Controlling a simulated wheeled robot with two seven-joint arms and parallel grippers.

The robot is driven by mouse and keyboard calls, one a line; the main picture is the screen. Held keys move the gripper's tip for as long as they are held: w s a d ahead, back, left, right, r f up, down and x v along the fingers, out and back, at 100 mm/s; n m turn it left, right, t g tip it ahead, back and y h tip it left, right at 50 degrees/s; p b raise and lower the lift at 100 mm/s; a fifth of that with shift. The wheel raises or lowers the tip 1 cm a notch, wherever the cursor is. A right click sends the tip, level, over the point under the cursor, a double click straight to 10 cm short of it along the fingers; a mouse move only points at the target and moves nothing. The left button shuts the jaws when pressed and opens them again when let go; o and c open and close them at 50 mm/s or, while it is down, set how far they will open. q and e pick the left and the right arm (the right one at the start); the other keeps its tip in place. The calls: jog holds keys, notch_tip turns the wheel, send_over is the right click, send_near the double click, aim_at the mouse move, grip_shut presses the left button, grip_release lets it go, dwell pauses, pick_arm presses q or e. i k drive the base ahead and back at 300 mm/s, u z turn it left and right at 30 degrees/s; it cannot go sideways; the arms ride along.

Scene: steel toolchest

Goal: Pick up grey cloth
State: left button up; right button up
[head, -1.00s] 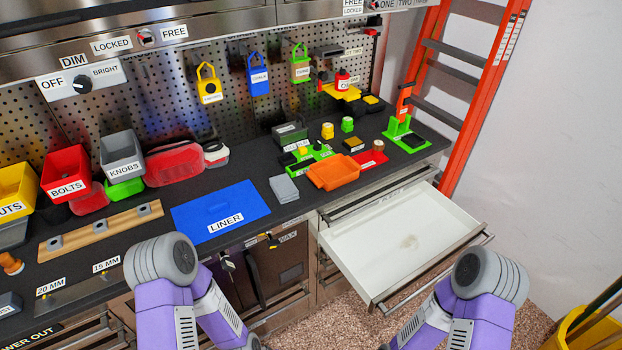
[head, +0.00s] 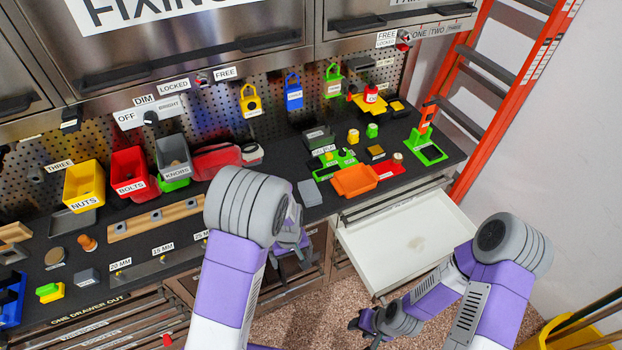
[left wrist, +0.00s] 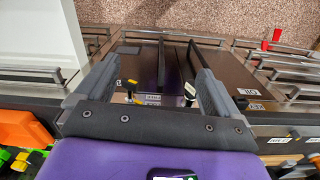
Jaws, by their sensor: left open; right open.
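The grey cloth (head: 310,192) lies as a small folded block on the dark worktop, left of the orange tray, in the head view. My left gripper (head: 297,262) shows partly behind my left arm, in front of the cabinet and nearer than the cloth. In the left wrist view my left gripper (left wrist: 148,82) is open and empty, with cabinet doors and floor beyond its fingers. I cannot make out the cloth there. My right gripper (head: 363,330) is open and empty, low by the front of the open drawer.
A white drawer (head: 400,240) stands open below the worktop at the right. An orange tray (head: 354,181) and a green holder (head: 428,149) sit on the worktop. Red bin (head: 128,168), yellow bin (head: 84,187) and grey bin (head: 173,155) stand at the left. My left arm hides the blue liner.

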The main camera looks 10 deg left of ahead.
aim_at(311, 196)
jog(key=i, duration=0.85)
